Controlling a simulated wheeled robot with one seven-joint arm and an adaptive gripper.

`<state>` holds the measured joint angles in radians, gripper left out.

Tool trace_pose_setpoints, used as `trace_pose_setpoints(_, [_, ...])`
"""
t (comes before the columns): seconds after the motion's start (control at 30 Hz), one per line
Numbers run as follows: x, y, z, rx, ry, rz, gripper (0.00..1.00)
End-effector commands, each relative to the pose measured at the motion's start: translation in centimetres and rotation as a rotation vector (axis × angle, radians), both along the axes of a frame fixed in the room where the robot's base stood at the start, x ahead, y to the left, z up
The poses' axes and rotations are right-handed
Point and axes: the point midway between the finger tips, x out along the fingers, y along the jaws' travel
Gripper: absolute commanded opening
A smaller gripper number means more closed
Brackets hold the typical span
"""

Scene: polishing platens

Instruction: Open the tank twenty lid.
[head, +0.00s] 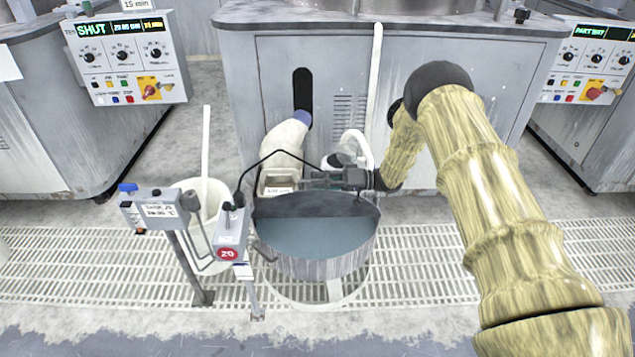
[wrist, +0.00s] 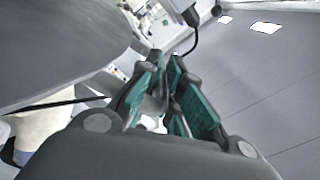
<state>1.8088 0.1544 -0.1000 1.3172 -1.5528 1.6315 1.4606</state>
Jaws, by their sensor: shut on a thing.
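Tank twenty (head: 320,268) is the round grey tub on the floor grating, with blue-grey liquid showing in its front part. A red tag with 20 (head: 227,254) is on the stand at its left. Its dark lid (head: 315,206) is tilted up at the back of the tub, clear of the liquid. In the wrist view a large grey disc (wrist: 60,45), likely the lid, fills the upper left. My gripper (head: 310,181) is at the lid's back upper edge. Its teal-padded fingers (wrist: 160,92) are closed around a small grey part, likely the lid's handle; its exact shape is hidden.
A white bucket (head: 203,210) and a post-mounted box (head: 160,211) stand left of the tub. A pale elbow pipe (head: 287,150) and a white hose (head: 356,142) are behind it. The machine cabinet (head: 410,60) closes the back. The grating (head: 430,262) right of the tub is clear.

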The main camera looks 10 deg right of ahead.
Motion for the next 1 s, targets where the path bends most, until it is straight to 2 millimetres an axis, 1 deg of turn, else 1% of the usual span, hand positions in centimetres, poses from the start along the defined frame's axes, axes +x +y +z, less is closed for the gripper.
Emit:
trace_pose_setpoints(0.03, [0.1,-0.3,0.1,-0.002,-0.004,-0.005,0.0])
trace_pose_setpoints(0.1, [0.1,-0.3,0.1,-0.002,-0.004,-0.005,0.0])
trace_pose_setpoints(0.13, [0.1,-0.3,0.1,-0.003,-0.004,-0.004,0.13])
trace_pose_setpoints(0.2, [0.1,-0.3,0.1,-0.003,-0.004,-0.004,0.26])
trace_pose_setpoints(0.37, [0.1,-0.5,0.0,-0.003,-0.002,-0.004,0.27])
trace_pose_setpoints(0.47, [0.0,-1.3,0.0,-0.004,-0.002,-0.006,0.27])
trace_pose_setpoints(0.57, [-0.3,-2.9,0.0,-0.005,-0.001,-0.009,0.28])
trace_pose_setpoints(0.6, [-0.5,-3.7,0.0,-0.005,-0.001,-0.012,0.33])
trace_pose_setpoints(0.7, [-0.9,-5.9,-0.1,-0.005,0.001,-0.016,0.34])
trace_pose_setpoints(0.8, [-1.1,-7.1,-0.1,-0.003,0.0,-0.009,0.34])
trace_pose_setpoints(1.0, [-1.4,-8.9,0.1,-0.01,-0.001,0.003,0.34])
